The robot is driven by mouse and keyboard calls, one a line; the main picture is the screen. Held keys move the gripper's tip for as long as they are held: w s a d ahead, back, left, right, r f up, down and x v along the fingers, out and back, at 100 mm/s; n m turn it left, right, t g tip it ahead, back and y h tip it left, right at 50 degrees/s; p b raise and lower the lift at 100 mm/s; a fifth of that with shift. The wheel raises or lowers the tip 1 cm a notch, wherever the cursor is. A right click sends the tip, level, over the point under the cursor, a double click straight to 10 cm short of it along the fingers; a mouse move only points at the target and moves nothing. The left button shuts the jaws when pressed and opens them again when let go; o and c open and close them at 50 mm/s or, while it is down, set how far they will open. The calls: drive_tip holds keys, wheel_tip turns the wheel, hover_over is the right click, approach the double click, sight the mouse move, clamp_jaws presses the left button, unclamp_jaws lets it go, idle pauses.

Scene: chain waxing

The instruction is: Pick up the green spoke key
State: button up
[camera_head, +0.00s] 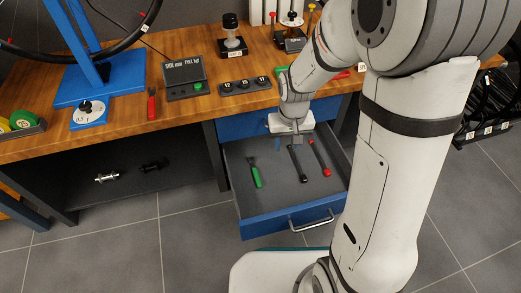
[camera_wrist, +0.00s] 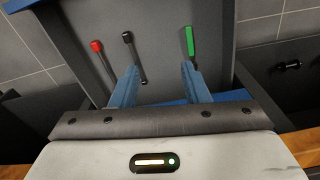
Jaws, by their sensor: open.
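The green spoke key (camera_head: 256,176) lies in the open blue drawer (camera_head: 285,223), leftmost of three keys, with its green handle toward the drawer front. In the wrist view the green spoke key (camera_wrist: 190,42) lines up with the right finger, which hides its far end. A black-handled key (camera_head: 298,163) and a red-handled key (camera_head: 320,158) lie to its right. My gripper (camera_head: 290,142) is open and empty above the back part of the drawer. In the wrist view my gripper (camera_wrist: 158,80) has its blue fingers apart, with the black-handled key (camera_wrist: 128,42) near the left finger.
The wooden workbench (camera_head: 135,110) overhangs the drawer's back. It carries a blue stand (camera_head: 100,80), a grey box (camera_head: 185,80) and red-handled pliers (camera_head: 152,103). Small hub parts (camera_head: 107,177) sit on the open shelf at left. The drawer has bare floor around the keys.

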drive_tip(key=w+a+f+n+p, duration=0.1)
drive_tip(key=w+a+f, duration=0.1)
drive_tip(key=f, duration=0.3)
drive_tip(key=w+a+f+p, duration=0.1)
drive_tip(key=w+a+f, duration=0.2)
drive_tip(key=f, duration=0.1)
drive_tip(key=p, duration=0.2)
approach(258, 179)
drive_tip(key=shift+w+d+n+g, duration=0.15)
drive_tip(key=shift+w+n+g, duration=0.15)
drive_tip(key=shift+n, duration=0.1)
drive_tip(key=f+b, duration=0.2)
drive_tip(key=f, duration=0.2)
drive_tip(key=f+b, duration=0.2)
drive_tip(key=f, duration=0.2)
drive_tip(key=shift+a+f, duration=0.2)
drive_tip(key=shift+f, duration=0.15)
drive_tip(key=shift+r, duration=0.1)
drive_tip(key=shift+c, duration=0.3)
clamp_jaws()
